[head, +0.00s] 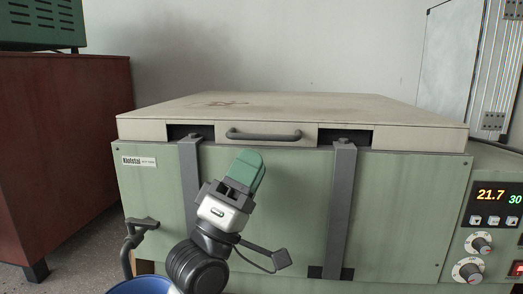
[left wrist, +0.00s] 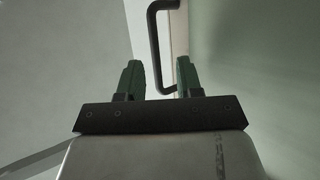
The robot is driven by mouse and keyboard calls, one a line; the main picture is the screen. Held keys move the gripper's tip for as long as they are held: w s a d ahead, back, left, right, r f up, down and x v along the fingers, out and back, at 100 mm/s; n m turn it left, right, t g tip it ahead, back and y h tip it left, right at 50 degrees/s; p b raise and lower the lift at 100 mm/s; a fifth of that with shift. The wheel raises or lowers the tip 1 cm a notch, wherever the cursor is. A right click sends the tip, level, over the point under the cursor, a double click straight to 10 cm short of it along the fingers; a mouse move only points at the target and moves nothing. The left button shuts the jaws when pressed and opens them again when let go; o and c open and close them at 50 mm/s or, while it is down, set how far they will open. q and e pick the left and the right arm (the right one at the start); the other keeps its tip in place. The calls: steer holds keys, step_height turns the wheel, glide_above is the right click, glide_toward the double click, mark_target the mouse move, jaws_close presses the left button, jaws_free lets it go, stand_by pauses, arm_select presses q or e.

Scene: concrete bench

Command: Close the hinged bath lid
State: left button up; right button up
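The bath lid (head: 300,105) is a pale, flat panel lying level across the top of the green bath (head: 285,205). Its front edge is down at the bath's front, with no wide opening visible. A dark bar handle (head: 262,135) is on the lid's front face. My left gripper (head: 250,166) is in front of the bath, just below the handle in the picture. Its green fingers are apart in the left wrist view (left wrist: 160,78), and the handle (left wrist: 155,45) shows between and beyond them. I cannot tell whether they touch it. My right gripper is not in view.
Two grey upright straps (head: 340,210) run down the bath's front. A control panel (head: 492,225) is at the right. A tap (head: 140,228) and a blue bucket (head: 140,286) are at lower left. A red-brown cabinet (head: 60,150) stands at the left.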

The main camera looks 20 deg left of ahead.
arm_select(q)
steer(key=b+v, duration=0.1)
steer(key=v, duration=0.5)
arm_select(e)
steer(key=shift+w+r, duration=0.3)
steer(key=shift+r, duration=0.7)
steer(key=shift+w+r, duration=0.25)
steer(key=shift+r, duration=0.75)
arm_select(q)
steer(key=shift+s, duration=0.1)
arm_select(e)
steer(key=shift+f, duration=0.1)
